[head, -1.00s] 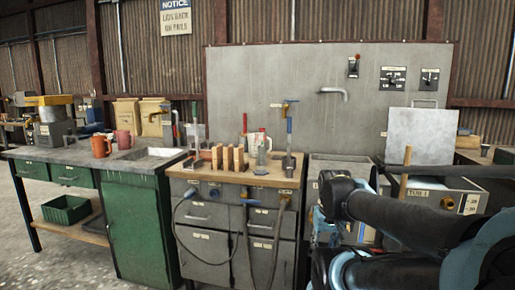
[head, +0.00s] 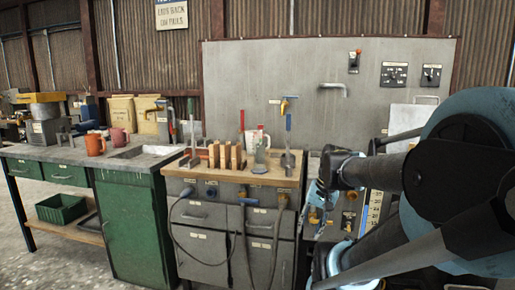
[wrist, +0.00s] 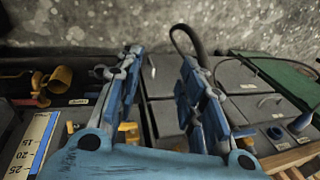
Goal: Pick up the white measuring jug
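The white measuring jug (head: 250,139), with red on its side, stands on the wooden top of the grey cabinet in the head view. It is partly hidden behind a grey-green bottle (head: 260,152) and wooden blocks. My gripper (wrist: 160,72) is open and empty in the wrist view, its two blue fingers apart above the front of the grey cabinet. In the head view my gripper (head: 316,196) is small and partly hidden by my arm, to the right of the cabinet and lower than the jug. I cannot see the jug in the wrist view.
Several upright wooden blocks (head: 225,156) and a blue-handled tool (head: 289,138) crowd the wooden top (head: 240,178). Hoses hang down the cabinet front. Two mugs (head: 95,144) stand on the left bench by the sink (head: 134,153). A grey panel backs the cabinet.

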